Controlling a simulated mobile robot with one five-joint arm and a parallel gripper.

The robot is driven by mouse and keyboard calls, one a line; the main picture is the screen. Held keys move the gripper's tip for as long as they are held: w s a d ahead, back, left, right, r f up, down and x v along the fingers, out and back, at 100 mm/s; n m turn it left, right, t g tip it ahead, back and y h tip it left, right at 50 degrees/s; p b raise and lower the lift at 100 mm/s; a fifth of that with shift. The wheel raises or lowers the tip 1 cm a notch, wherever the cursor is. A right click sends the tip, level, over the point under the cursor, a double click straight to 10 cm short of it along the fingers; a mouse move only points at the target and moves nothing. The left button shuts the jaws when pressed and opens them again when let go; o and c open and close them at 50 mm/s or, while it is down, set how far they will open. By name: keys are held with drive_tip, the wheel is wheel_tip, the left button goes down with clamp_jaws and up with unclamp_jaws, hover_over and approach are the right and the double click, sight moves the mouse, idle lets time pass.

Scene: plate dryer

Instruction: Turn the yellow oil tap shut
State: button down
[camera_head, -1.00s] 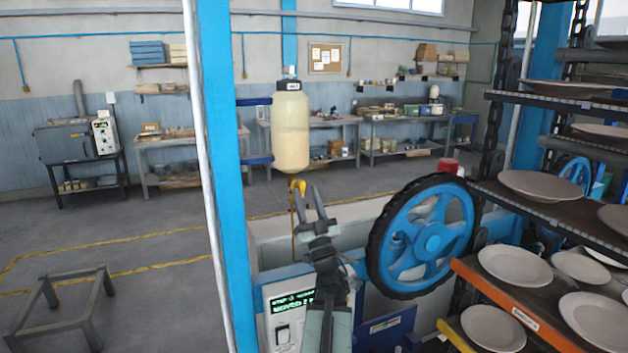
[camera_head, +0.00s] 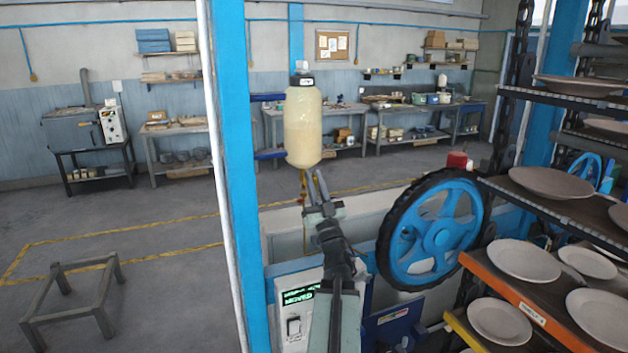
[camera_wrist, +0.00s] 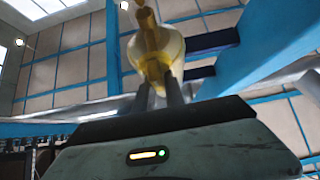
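A bottle of pale yellow oil (camera_head: 303,128) hangs upright beside the blue post in the head view. The yellow tap (camera_wrist: 157,48) shows large in the wrist view, just beyond and above my fingertips. In the head view the tap is mostly hidden at the bottle's lower end. My gripper (camera_head: 314,172) points up at the underside of the bottle. Its two dark fingers also show in the wrist view (camera_wrist: 158,90), apart, with the lower part of the tap in line with the gap. I cannot tell whether they touch it.
The blue post (camera_head: 231,170) stands close left of the bottle. A blue handwheel with a black rim (camera_head: 437,237) and a rack of plates (camera_head: 530,300) stand to the right. A control box with a green display (camera_head: 297,298) is below.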

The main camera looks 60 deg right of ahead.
drive_tip(key=shift+d, duration=0.1)
